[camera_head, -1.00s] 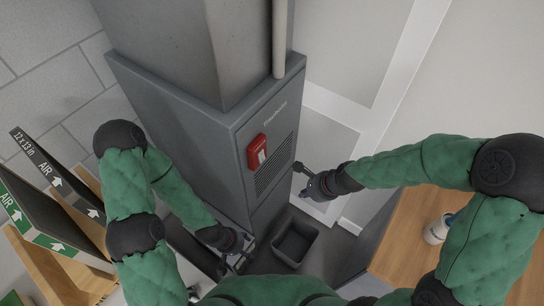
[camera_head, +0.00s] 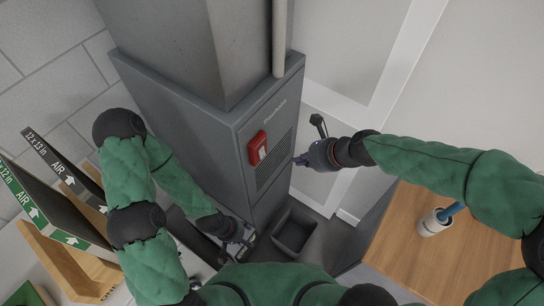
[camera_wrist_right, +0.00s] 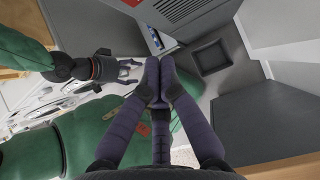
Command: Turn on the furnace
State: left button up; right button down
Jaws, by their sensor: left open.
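The furnace (camera_head: 225,150) is a tall grey cabinet at the centre of the head view. The switch's exact setting is too small to tell.
A dark open bin (camera_head: 293,232) stands on the floor right of the furnace base. A wooden surface (camera_head: 405,265) at the right holds a white cup-like container (camera_head: 434,223) with something blue. Air filters (camera_head: 45,205) stand in a wooden rack at the left.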

aim_at(262, 153)
jog(key=w+a+r+b+x, duration=0.1)
jog(key=b+x, duration=0.4)
jog(key=x, duration=0.8)
jog(key=shift+w+a+r, duration=0.2)
jog(key=shift+a+r, duration=0.15)
jog(key=shift+r, duration=0.05)
jog(key=shift+w+a+f, duration=0.2)
jog(key=shift+w+a, duration=0.05)
jog(key=shift+a, duration=0.05)
jog(key=shift+r+p, duration=0.15)
jog(key=shift+p, duration=0.15)
